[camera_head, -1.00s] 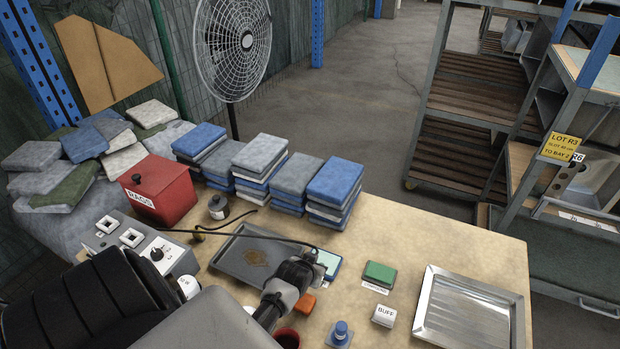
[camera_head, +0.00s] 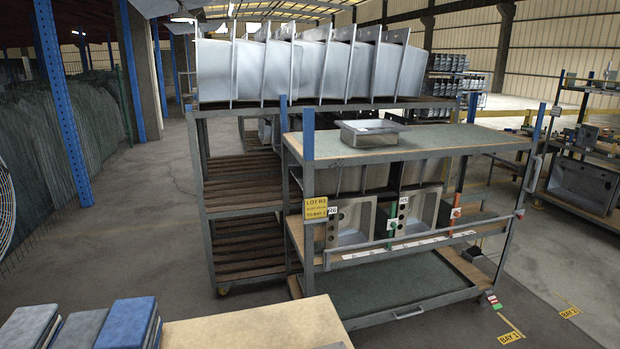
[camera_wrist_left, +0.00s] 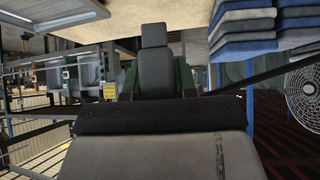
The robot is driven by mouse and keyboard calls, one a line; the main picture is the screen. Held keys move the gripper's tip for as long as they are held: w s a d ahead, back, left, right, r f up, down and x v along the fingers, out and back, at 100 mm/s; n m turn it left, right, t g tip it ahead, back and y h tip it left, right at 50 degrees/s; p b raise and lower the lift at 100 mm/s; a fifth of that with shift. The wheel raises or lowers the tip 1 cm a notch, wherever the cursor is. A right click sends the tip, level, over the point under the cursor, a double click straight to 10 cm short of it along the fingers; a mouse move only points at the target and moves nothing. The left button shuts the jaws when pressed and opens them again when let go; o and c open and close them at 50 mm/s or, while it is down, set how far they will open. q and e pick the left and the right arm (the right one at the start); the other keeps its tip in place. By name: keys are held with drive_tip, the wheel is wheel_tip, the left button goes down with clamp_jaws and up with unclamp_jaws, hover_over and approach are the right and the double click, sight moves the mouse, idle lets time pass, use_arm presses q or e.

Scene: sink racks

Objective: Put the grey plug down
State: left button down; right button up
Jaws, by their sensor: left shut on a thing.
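My left gripper (camera_wrist_left: 154,34) shows only in the left wrist view, as a dark grey finger with green parts on both sides above a wide grey body. It is shut, and the thing in its jaws is mostly hidden behind the finger; with the cord seen at the tip earlier, I take it for the grey plug. A black cable-like line (camera_wrist_left: 262,80) runs from beside the gripper to the right edge. The tan bench top (camera_wrist_left: 185,18) is at the top of that upside-down looking view. My right gripper is in neither view.
In the head view the bench (camera_head: 250,327) shows only its far corner, with blue and grey cloth stacks (camera_head: 128,325). A metal rack (camera_head: 400,150) with sinks stands beyond, bearing a yellow LOT R3 sign (camera_head: 316,208). A fan (camera_wrist_left: 303,92) stands right in the wrist view.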

use_arm(q)
drive_tip(key=s+d+r+m+h+b, duration=0.15)
drive_tip(key=s+d+r+b, duration=0.35)
drive_tip(key=d+r, duration=0.6)
drive_tip(key=s+f, duration=0.1)
drive_tip(key=s, duration=0.8)
drive_tip(key=shift+a, duration=0.35)
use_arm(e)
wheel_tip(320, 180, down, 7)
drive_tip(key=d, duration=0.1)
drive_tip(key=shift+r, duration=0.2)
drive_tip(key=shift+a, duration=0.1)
